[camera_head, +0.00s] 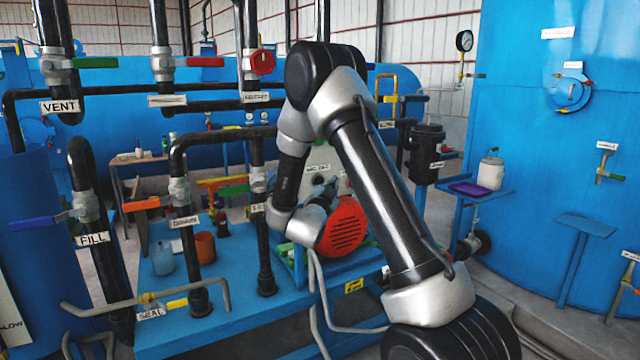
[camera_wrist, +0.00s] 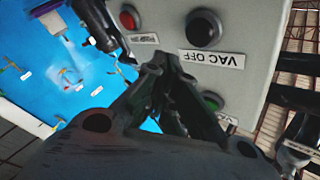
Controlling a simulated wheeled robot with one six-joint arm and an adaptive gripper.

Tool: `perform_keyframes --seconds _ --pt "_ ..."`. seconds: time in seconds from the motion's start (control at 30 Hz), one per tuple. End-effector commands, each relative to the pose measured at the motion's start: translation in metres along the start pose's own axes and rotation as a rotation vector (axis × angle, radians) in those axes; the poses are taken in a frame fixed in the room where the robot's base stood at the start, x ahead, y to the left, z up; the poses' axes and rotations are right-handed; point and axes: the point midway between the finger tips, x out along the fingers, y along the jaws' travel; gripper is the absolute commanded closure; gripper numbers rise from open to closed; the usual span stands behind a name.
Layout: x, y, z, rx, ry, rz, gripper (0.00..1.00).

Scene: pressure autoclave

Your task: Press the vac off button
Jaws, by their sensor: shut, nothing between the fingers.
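A grey control panel (camera_wrist: 262,20) fills the upper right of the wrist view. It carries a "VAC OFF" label (camera_wrist: 212,60), with a black round button (camera_wrist: 203,28) directly above the label in the picture. A red button (camera_wrist: 127,18) with its own small label sits to the left. A green button (camera_wrist: 212,100) lies below the label, partly hidden by a finger. My gripper (camera_wrist: 166,68) is shut and empty, its tips in front of the panel just left of the label. Contact cannot be told.
Black pipes labelled "VENT" (camera_head: 70,85) and "FILL" (camera_head: 88,215) stand at the left. A blue table (camera_head: 225,290) lies beneath my arm. A large blue tank (camera_head: 530,130) and a small shelf with a white bottle (camera_head: 490,172) are at the right.

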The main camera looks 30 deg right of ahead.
Motion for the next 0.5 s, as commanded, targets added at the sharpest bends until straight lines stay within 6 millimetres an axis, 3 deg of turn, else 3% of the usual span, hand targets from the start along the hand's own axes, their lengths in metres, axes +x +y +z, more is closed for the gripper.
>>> perform_keyframes --seconds 0.2,0.5 --pt "-0.0121 0.0084 -0.009 -0.001 0.0 0.0 1.0" --pt "-0.0135 0.0095 -0.01 0.0 0.0 0.0 1.0"
